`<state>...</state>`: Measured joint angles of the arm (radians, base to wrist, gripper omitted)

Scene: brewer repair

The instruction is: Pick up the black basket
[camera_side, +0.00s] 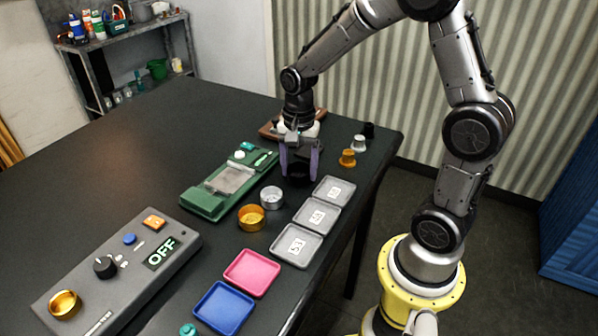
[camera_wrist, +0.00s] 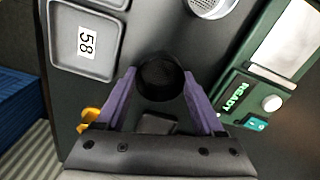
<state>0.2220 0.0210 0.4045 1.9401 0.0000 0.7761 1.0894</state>
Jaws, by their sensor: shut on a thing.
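The black basket (camera_wrist: 160,78) is a small round dark cup. In the wrist view it sits between the two purple fingers of my gripper (camera_wrist: 158,86), which are shut on it. In the side view my gripper (camera_side: 299,172) points down at the table, between the green device and the numbered trays. The basket (camera_side: 298,180) shows there only as a dark shape low between the fingers, partly hidden by them. I cannot tell whether it touches the table.
A green device (camera_side: 214,203) marked READY lies left of my gripper. Silver (camera_side: 271,197) and gold (camera_side: 251,217) baskets stand in front. Numbered grey trays (camera_side: 322,228) line the right edge. Pink (camera_side: 252,263) and blue (camera_side: 223,308) trays and a grey control box (camera_side: 84,312) lie nearer.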

